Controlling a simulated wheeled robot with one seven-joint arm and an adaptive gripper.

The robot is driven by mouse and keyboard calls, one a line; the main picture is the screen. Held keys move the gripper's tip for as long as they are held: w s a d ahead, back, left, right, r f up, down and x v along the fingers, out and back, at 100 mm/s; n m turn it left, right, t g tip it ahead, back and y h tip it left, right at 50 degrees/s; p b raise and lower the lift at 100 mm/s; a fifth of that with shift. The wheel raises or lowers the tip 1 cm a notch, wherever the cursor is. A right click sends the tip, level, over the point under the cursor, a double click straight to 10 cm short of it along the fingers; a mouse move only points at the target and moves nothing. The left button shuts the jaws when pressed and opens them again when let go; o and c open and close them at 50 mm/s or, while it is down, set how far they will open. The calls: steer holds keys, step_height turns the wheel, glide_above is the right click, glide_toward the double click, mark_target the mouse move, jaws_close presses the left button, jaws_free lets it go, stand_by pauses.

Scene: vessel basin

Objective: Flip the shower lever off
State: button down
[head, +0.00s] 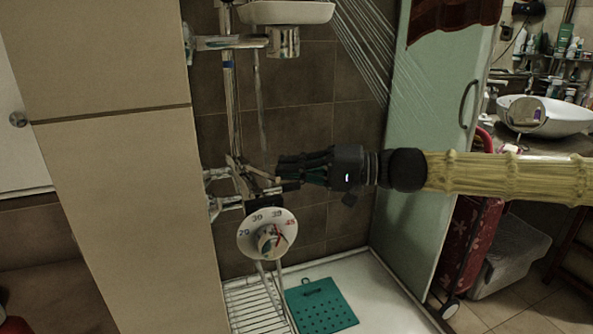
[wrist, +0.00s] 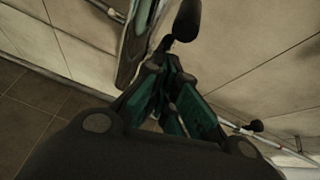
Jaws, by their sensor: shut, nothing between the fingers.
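The shower mixer (head: 240,190) is a chrome fitting on the brown tiled wall in the head view, with a white round temperature dial (head: 254,237) below it. Slim metal parts, the lever seemingly among them, stick out just left of my fingertips. My gripper (head: 281,166) is shut and empty, reaching in from the right just above the dial. In the wrist view my gripper (wrist: 160,66) shows its teal-padded fingers closed, with a metal bar (wrist: 137,40) and a black rounded knob (wrist: 187,19) close to the tips. I cannot tell whether they touch.
Pale streaks, seemingly water, run from the top toward the right. A chrome riser pipe (head: 229,100) and a white soap dish (head: 285,12) are above. A teal mat (head: 320,306) lies on the tray below.

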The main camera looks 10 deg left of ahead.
steer(key=shift+s+a+f, duration=0.1)
steer(key=shift+s+f, duration=0.1)
steer(key=shift+s, duration=0.1)
stand_by(0.4)
steer(key=shift+w, duration=0.1)
steer(key=d+r+p, duration=0.1)
steer(key=d, duration=1)
steer(key=shift+w+d+r, duration=0.2)
steer(key=shift+w+d, duration=0.1)
steer(key=shift+d, duration=0.1)
steer(key=shift+s+r, duration=0.15)
steer(key=shift+s, duration=0.05)
